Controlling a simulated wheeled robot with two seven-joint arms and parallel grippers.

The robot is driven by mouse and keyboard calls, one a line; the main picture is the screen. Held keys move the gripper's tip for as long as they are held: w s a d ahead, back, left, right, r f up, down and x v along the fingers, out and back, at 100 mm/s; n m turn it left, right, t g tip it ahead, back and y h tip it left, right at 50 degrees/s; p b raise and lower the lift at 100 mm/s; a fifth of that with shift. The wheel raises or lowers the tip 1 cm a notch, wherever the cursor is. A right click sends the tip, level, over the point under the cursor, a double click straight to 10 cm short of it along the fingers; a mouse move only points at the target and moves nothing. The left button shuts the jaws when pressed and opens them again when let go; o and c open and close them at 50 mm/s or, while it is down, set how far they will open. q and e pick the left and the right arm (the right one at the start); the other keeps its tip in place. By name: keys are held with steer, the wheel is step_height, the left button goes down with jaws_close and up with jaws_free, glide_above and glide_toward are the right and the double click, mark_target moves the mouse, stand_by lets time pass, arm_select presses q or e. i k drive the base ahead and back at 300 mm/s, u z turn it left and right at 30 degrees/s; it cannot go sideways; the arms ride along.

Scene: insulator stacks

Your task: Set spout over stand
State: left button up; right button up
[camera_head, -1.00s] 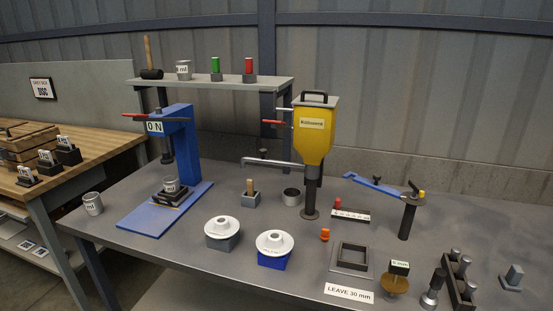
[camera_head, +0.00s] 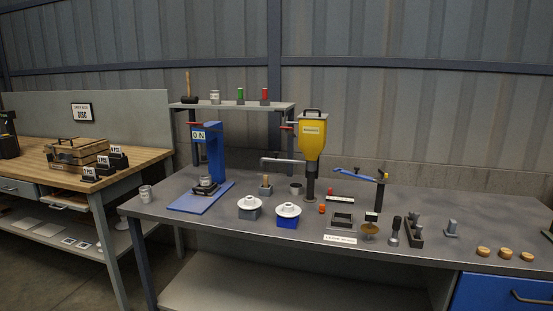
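A yellow hopper (camera_head: 312,138) stands on a dark post (camera_head: 310,185) on the grey bench. A grey spout (camera_head: 282,161) reaches left from the post, ending in a bent-down tip near the blue press. The tip is in the air above the bench, to the right of the press. I cannot tell which item is the stand. A dark square frame (camera_head: 342,219) lies in front of the hopper. Neither of my grippers is in view.
A blue press (camera_head: 216,155) holds a metal cup (camera_head: 206,182) on its base. A blue lever arm (camera_head: 355,174) on a post stands right of the hopper. A shelf (camera_head: 235,105) is behind. The wooden table (camera_head: 120,175) is left. Several round wooden pieces (camera_head: 505,253) lie at right.

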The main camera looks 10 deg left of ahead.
mark_target(311, 166)
steer(key=z, duration=0.75)
steer(key=i, duration=1.3)
steer(key=u, duration=0.5)
